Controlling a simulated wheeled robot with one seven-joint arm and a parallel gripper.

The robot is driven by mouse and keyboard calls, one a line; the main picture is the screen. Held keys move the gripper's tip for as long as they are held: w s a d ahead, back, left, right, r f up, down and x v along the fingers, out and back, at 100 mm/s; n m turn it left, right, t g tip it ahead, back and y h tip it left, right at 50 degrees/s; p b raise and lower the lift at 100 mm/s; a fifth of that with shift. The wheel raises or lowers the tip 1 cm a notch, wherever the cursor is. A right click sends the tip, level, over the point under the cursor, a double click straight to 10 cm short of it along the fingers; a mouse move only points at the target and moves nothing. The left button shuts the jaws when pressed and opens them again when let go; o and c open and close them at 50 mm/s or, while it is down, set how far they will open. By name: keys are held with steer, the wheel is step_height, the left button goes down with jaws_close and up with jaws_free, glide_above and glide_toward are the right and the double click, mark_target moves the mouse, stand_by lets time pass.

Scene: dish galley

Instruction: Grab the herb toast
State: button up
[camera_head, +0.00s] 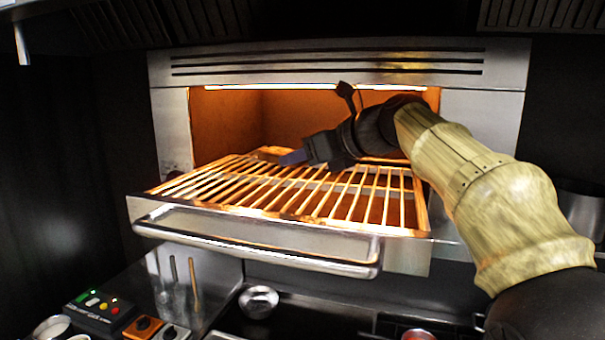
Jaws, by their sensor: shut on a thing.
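My gripper (291,158) is inside the glowing oven, low over the back part of the wire rack (240,193). Its dark body points left, with a bluish finger at the tip. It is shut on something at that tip. A small browned piece, which looks like the herb toast (270,151), shows just beyond the finger at the back of the rack. Most of it is hidden or blends with the orange light, so its herbs and exact shape cannot be made out. I cannot tell whether it rests on the rack or is lifted.
The rack drawer is pulled out, with a steel handle (255,248) along its front. The oven's steel frame (340,66) surrounds the opening closely. My arm enters from the right. Below are a control box (100,311), a small metal bowl (258,300) and dark counter space.

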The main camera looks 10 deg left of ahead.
steer(key=shift+r+p, duration=0.4)
steer(key=shift+r, duration=1.9)
steer(key=shift+w, duration=0.1)
